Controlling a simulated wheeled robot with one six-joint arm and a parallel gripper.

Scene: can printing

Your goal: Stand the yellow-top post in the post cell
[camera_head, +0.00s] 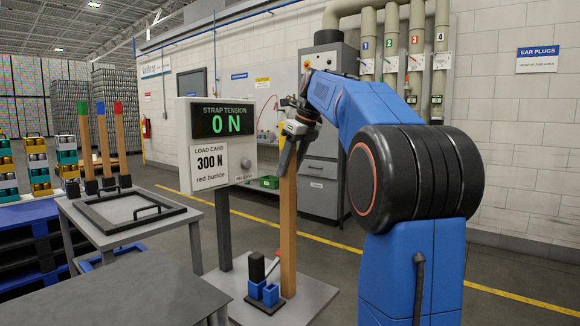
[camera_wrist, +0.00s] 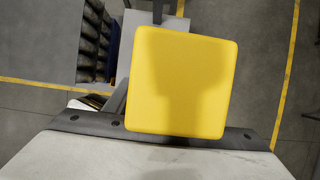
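The yellow top (camera_wrist: 180,80) of the post fills the middle of the wrist view as a flat square, seen from above. In the head view a tall wooden post (camera_head: 288,235) stands upright, with its lower end at the grey plate of the strap stand. Fingertips do not show in the wrist view. I cannot identify the post cell with certainty.
Green-, blue- and red-topped posts (camera_head: 103,145) stand in dark feet behind the left table (camera_head: 185,213). A black handled frame (camera_head: 130,212) lies on it. The strap tension display (camera_head: 220,140) is close left of the post. Blue blocks (camera_head: 270,294) sit by its foot. Floor shows behind.

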